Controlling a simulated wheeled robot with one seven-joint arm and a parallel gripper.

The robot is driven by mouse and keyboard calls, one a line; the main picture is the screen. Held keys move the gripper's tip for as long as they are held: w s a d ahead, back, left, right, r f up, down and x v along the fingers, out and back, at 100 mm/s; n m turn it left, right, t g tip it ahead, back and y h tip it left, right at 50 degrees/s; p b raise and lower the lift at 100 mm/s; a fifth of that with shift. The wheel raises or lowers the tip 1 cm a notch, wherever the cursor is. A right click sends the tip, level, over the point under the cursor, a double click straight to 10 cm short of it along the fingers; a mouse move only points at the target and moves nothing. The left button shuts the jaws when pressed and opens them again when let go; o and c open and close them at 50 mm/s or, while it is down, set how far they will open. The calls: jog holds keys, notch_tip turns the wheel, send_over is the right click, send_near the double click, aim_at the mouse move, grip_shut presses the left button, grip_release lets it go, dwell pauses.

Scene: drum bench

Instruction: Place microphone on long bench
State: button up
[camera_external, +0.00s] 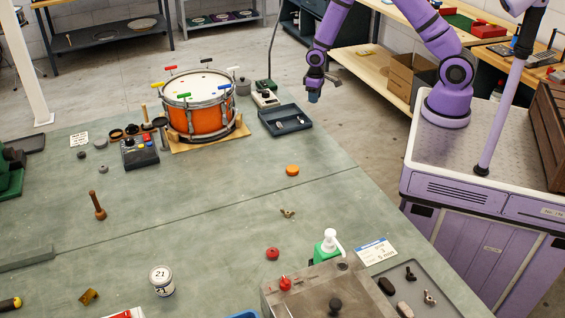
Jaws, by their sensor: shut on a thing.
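My gripper (314,91) hangs in the air at the upper middle, pointing down. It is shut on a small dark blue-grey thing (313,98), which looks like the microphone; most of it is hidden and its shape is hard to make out. The large green-grey bench (215,215) fills the foreground, its right edge below and left of my gripper. A long pale wooden bench (352,62) stands behind my gripper to the right. I cannot tell which of them is the long bench.
An orange drum (198,118) on a wooden base and a dark tray (286,121) stand near the green-grey bench's far edge. An orange puck (292,170), a pump bottle (328,246) and a metal box (325,292) are nearer. The bench's middle is mostly clear.

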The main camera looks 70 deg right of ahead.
notch_tip(320, 180, up, 10)
jog(key=shift+r, duration=0.1)
jog(key=w+a+n, duration=0.2)
jog(key=w+a, duration=0.2)
jog(key=a, duration=0.6)
jog(key=w+a+n, duration=0.2)
jog(key=w+a, duration=0.1)
jog(key=a, duration=0.6)
jog(key=w+a+n, duration=0.2)
jog(key=w+a, duration=0.2)
jog(key=a, duration=0.6)
jog(key=s+a+n, duration=0.2)
jog(key=a, duration=0.9)
jog(key=s+a+n, duration=0.2)
jog(key=a, duration=1)
jog(key=n, duration=0.6)
send_over(289, 270)
jog(key=a, duration=0.2)
jog(key=f, duration=1.5)
jog(key=shift+s+d+f, duration=0.1)
jog(key=shift+s, duration=0.15)
jog(key=shift+f, duration=0.2)
